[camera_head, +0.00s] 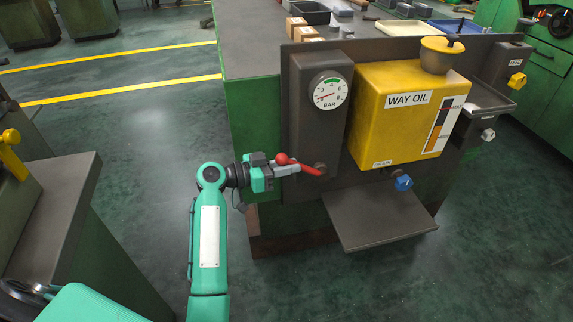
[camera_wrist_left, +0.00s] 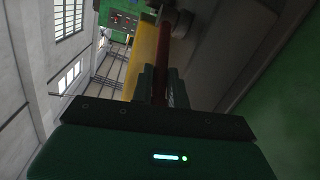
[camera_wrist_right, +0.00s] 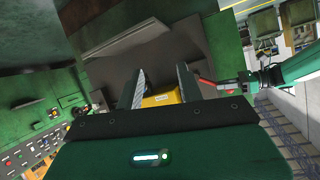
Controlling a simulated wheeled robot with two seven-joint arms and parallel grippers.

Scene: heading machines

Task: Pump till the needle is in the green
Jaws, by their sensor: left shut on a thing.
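The pressure gauge (camera_head: 330,92) is a white dial marked BAR with a green band at its top. Its red needle appears to point to the lower left, outside the green; the exact reading is too small to tell. Below it is the red pump lever (camera_head: 310,170) with a red ball at its left end, lying almost level. My left gripper (camera_head: 287,170) is shut on the lever near the ball. The lever also shows between its fingers in the left wrist view (camera_wrist_left: 161,70). My right gripper (camera_wrist_right: 162,84) is open and empty, seen only in the right wrist view.
A yellow WAY OIL tank (camera_head: 398,112) stands right of the gauge, with a blue drain knob (camera_head: 403,183) beneath. A dark tray (camera_head: 380,218) juts out below. Trays and blocks sit on the bench top (camera_head: 262,45). A grey-topped cabinet (camera_head: 55,205) stands at left.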

